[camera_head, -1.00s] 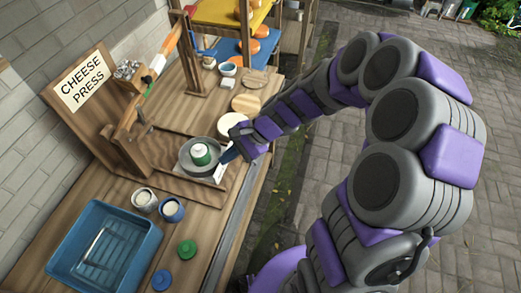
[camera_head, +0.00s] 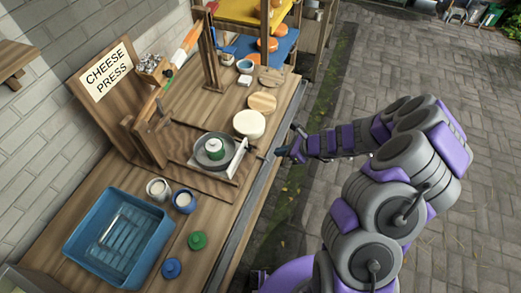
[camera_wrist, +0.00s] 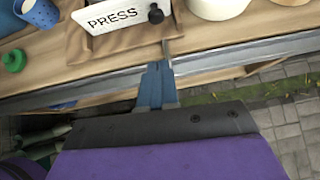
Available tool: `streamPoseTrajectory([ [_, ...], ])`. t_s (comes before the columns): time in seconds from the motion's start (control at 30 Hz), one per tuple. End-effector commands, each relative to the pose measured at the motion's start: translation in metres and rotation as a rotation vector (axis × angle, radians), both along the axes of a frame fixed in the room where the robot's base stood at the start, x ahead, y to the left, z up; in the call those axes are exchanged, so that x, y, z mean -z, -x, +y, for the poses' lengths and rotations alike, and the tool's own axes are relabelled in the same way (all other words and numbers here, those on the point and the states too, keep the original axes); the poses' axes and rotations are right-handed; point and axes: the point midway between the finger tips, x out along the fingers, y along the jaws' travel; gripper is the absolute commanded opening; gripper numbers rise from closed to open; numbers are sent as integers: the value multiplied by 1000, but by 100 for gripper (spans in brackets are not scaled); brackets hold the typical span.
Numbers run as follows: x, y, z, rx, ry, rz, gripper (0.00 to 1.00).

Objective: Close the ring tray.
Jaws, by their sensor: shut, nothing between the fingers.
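The ring tray has a white front panel (camera_head: 238,158) and stands at the right end of the cheese press's wooden base. A grey round ring (camera_head: 213,150) with a green and white piece in it sits just behind that panel. In the wrist view the panel, lettered PRESS (camera_wrist: 112,14), shows with a black knob (camera_wrist: 155,14). My gripper (camera_head: 281,151) is shut and empty, out in front of the panel at the bench's edge. In the wrist view its blue fingers (camera_wrist: 157,72) point toward the panel below the knob; I cannot tell whether they touch anything.
A blue tub (camera_head: 115,238), two cups (camera_head: 184,201), a green lid (camera_head: 198,241) and a blue lid (camera_head: 171,268) stand on the near bench. A white cheese wheel (camera_head: 249,123) is beyond the tray. Open paving (camera_head: 400,60) lies to the right.

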Motion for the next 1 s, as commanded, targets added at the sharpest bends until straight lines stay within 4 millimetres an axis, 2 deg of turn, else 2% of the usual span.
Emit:
streamPoseTrajectory([
  [0.1,16,-5,15,-4,-1,2,0],
  [0.4,47,-19,47,-4,0,-2,0],
  [0.63,42,-30,74,-5,-1,-3,0],
  [1.0,41,-34,81,-1,-2,-3,0],
])
